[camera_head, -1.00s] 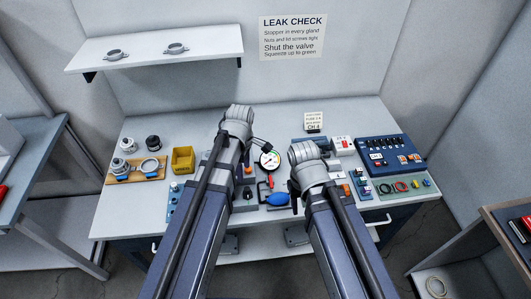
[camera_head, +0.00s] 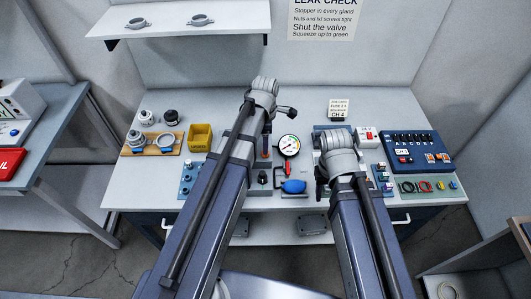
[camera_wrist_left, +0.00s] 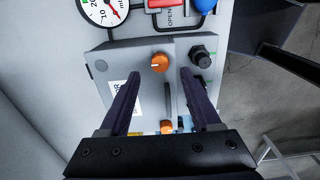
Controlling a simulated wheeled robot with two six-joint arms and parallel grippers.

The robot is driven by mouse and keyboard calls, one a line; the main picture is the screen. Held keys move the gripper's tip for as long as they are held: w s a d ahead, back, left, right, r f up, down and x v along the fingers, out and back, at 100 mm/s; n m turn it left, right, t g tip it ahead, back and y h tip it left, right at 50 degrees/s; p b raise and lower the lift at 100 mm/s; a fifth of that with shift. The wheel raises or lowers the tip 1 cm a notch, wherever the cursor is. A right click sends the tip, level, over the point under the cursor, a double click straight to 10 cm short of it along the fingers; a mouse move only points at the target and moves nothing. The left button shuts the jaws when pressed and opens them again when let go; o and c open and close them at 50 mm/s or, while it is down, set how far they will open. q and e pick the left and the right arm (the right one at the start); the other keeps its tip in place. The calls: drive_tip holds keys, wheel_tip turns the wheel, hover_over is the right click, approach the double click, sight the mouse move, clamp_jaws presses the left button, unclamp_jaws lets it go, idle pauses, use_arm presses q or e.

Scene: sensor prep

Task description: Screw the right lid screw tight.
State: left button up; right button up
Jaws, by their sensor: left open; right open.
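The grey box (camera_wrist_left: 140,60) with two orange lid screws fills the middle of the left wrist view. The right lid screw (camera_wrist_left: 159,62) is an orange knob with a pale slot mark. The left lid screw (camera_wrist_left: 166,127) shows near the gripper's palm. My left gripper (camera_wrist_left: 161,74) is open, its dark fingertips on either side of the right lid screw, with gaps to both. In the head view my left arm covers most of the box. My right gripper (camera_head: 321,183) is open and largely hidden by its own wrist, above the bench right of the gauge.
The round gauge (camera_head: 289,145), red valve handle (camera_head: 277,170) and blue squeeze bulb (camera_head: 294,187) stand between my arms. A black gland (camera_wrist_left: 201,56) sits beside the box. A yellow bin (camera_head: 200,138) and wooden parts board (camera_head: 150,151) lie left; a blue panel (camera_head: 410,146) stands right.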

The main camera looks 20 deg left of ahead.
use_arm(q)
wheel_tip(320, 180, down, 5)
drive_tip(key=b, duration=0.3)
drive_tip(key=shift+r+b, duration=0.1)
drive_tip(key=shift+b, duration=0.3)
clamp_jaws()
